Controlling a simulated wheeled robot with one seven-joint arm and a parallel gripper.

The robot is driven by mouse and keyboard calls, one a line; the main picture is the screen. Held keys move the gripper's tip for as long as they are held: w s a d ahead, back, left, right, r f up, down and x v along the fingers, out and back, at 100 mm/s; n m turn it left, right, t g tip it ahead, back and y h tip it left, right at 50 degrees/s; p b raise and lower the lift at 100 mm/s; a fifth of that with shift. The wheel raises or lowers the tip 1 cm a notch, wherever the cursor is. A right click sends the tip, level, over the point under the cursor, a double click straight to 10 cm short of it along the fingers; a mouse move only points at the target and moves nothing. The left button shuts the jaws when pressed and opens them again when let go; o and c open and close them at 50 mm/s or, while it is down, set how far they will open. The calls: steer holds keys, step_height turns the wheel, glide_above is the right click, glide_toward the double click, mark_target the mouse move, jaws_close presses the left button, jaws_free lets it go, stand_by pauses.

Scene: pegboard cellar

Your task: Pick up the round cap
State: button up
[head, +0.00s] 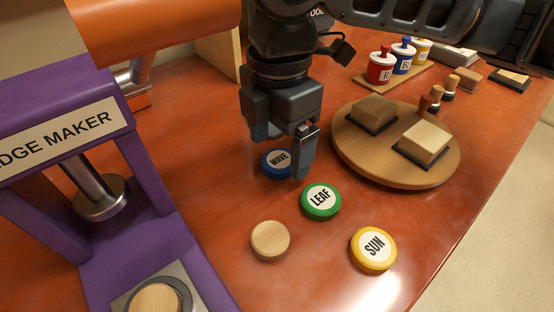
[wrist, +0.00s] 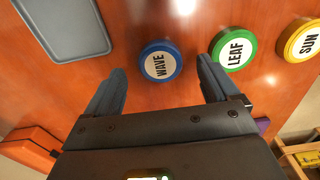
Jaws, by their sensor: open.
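Several round, cap-like discs lie on the table; no one of them is marked as the cap. The blue-rimmed WAVE disc (head: 275,164) is partly hidden by my gripper (head: 284,152), which is open, empty and just above it. In the wrist view the WAVE disc (wrist: 160,61) lies between the two fingertips, a little nearer the right one. The green LEAF disc (head: 320,201) and yellow SUN disc (head: 373,249) lie to the right and nearer. A plain wooden disc (head: 270,240) lies in front of the gripper. Another wooden disc (head: 155,300) sits in the badge maker.
The purple badge maker (head: 130,200) stands at the left. A round wooden board (head: 395,165) bears two stamp-like blocks at the right. Paint pots (head: 380,68) stand on a strip behind it. A grey tray (wrist: 65,25) shows in the wrist view. The table's right edge is bare.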

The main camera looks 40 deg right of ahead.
steer(key=shift+f, duration=0.95)
steer(key=c, duration=1.1)
steer(key=shift+r, duration=0.15)
